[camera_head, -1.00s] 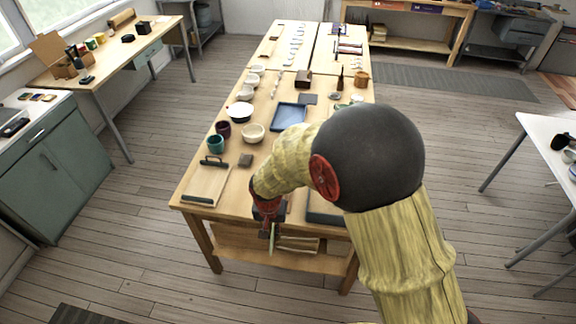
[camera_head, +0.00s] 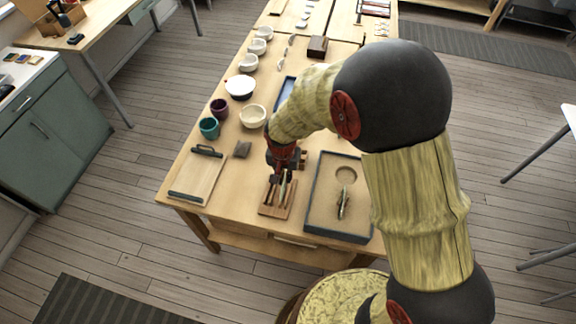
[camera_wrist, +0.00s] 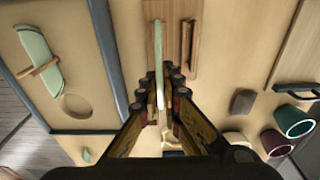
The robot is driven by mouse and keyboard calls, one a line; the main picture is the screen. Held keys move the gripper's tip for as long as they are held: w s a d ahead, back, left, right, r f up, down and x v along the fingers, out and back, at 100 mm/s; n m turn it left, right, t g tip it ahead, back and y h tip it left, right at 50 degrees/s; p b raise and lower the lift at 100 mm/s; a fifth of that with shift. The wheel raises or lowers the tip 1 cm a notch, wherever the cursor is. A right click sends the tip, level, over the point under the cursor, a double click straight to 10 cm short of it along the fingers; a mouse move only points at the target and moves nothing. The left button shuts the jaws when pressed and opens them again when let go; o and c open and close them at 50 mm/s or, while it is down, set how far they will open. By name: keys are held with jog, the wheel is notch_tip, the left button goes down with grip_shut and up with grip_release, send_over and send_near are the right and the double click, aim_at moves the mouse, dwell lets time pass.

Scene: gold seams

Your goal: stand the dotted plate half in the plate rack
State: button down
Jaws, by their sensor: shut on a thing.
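My gripper (camera_head: 284,172) is shut on a pale green plate half, which shows edge-on between the fingertips (camera_wrist: 160,85) in the wrist view. The held plate half (camera_wrist: 158,45) stands upright over the wooden plate rack (camera_wrist: 187,48). The rack (camera_head: 268,208) also shows in the head view, near the table's front edge, below my gripper. I cannot tell whether the plate half touches the rack's base. Its dots cannot be made out. Another pale green plate half (camera_wrist: 38,55) lies in the tray with a wooden piece across it.
The dark-rimmed tray (camera_head: 312,190) lies right of the rack. A wooden board with dark handles (camera_head: 198,178), a grey block (camera_head: 242,149), a teal cup (camera_head: 209,128), a purple cup (camera_head: 219,108) and white bowls (camera_head: 253,116) stand to the left. Bare tabletop separates rack and board.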

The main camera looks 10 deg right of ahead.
jog(key=shift+s+f, duration=0.1)
jog(key=shift+f, duration=0.1)
jog(key=shift+f+b, duration=1.4)
jog(key=shift+f, duration=0.6)
jog(key=shift+f+b, duration=0.55)
jog(key=shift+b, duration=0.35)
dwell(2.1)
jog(key=shift+f+b, duration=1.05)
jog(key=shift+f, duration=0.2)
dwell(1.5)
